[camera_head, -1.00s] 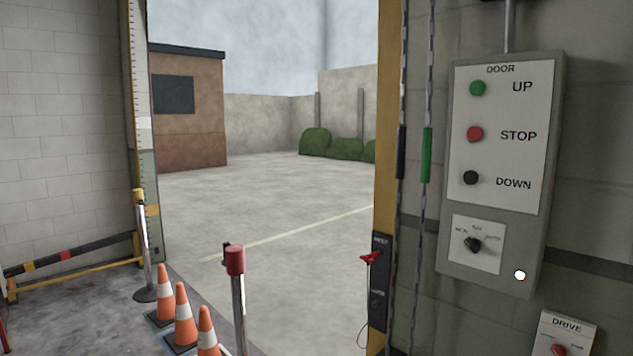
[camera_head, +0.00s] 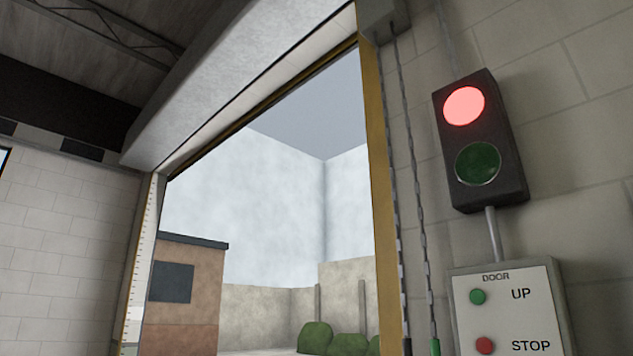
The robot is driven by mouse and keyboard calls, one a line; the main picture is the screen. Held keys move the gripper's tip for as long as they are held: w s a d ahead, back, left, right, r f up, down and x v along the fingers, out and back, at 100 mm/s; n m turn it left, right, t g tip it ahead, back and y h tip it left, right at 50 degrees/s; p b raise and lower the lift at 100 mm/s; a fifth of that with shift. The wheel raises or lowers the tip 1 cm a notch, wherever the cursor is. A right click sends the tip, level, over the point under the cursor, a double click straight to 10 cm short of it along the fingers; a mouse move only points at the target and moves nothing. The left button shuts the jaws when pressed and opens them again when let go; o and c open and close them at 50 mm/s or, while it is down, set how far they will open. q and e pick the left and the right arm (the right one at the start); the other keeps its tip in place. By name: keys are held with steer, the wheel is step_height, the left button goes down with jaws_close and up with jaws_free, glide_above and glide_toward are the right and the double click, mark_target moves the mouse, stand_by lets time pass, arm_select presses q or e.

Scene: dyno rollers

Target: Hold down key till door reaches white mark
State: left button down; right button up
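The doorway (camera_head: 270,220) stands open onto the yard. No door curtain shows across the opening that I can see; the grey door housing (camera_head: 240,75) runs along its top. The door control box (camera_head: 458,320) is at the lower right, with a green UP button (camera_head: 478,296) and a red STOP button (camera_head: 485,345). Its DOWN button and key switch are below the frame. A graduated scale (camera_head: 140,270) runs up the left door post; I cannot make out a distinct white mark on it. Neither gripper is in view.
A traffic light on the right wall has its red lamp (camera_head: 464,106) lit and its green lamp (camera_head: 478,163) dark. Chains (camera_head: 415,200) hang beside the yellow right post (camera_head: 374,150). A brick building (camera_head: 185,290) and green bushes (camera_head: 345,344) stand outside.

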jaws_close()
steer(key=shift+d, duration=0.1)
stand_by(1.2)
